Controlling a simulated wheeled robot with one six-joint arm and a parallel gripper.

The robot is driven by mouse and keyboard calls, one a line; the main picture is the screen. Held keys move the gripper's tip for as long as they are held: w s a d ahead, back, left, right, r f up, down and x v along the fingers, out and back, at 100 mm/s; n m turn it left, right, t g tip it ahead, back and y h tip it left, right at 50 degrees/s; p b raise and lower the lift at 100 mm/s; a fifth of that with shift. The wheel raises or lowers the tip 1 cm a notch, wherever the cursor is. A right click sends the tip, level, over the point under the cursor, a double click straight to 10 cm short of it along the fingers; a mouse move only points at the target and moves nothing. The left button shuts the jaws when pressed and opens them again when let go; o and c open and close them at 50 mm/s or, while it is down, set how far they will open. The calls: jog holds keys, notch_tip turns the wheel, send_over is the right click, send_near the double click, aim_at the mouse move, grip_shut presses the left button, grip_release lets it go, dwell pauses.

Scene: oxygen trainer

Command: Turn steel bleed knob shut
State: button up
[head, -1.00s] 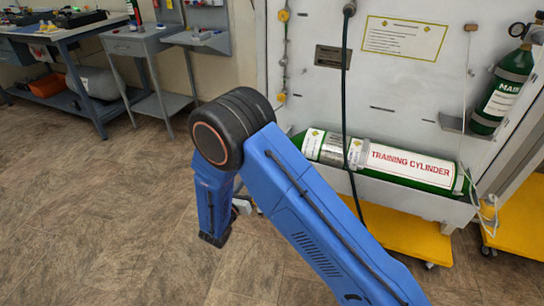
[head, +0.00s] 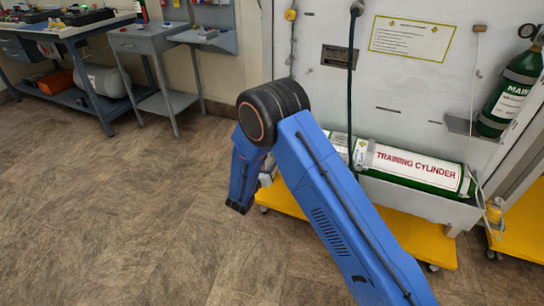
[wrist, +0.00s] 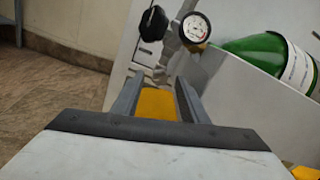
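In the wrist view a black knob (wrist: 152,24) on a stem and a round white-faced gauge (wrist: 195,27) sit at the top, beyond my fingers. Some grey metal fittings below the gauge are too blurred to tell apart. The fingers are short of the black knob and gauge. In the head view my blue arm hides most of the gripper and the fittings at the cylinder's left end.
A green training cylinder (head: 415,166) lies along the white panel (head: 385,85), above a yellow wheeled base (head: 405,235). A dark hose (head: 351,60) hangs in front of the panel. An upright green cylinder (head: 494,122) is at right. Floor at left is open.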

jog(key=shift+x, duration=1.6)
grip_shut()
